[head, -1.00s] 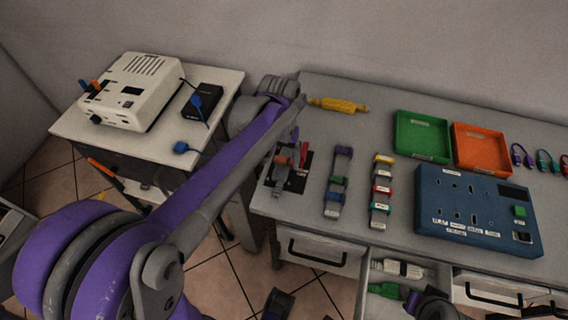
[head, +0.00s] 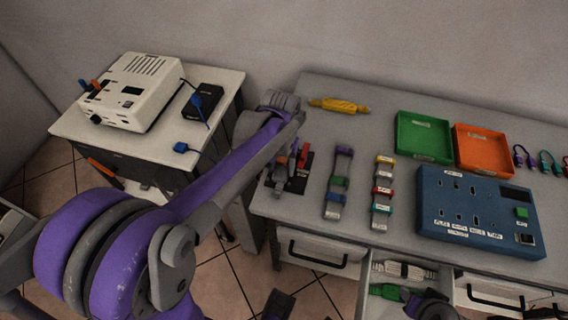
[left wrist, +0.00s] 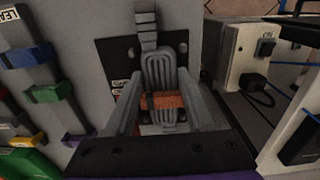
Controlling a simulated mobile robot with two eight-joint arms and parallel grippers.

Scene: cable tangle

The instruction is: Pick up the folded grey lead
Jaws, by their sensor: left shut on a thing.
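The folded grey lead (left wrist: 160,72) is a looped bundle with an orange band (left wrist: 162,101) round its middle. It lies against a black plate (left wrist: 115,55) on the bench. My left gripper (left wrist: 160,112) has a finger on each side of the bundle and is shut on it at the band. In the head view my left gripper (head: 280,176) is at the bench's left end, and my arm partly hides the lead there.
Strap racks (head: 338,185) stand just right of the plate, with a blue socket box (head: 480,240) beyond. Green (head: 423,138) and orange (head: 483,150) trays lie behind. An open drawer (head: 385,305) juts out in front. A side table (head: 222,92) with a white device stands left.

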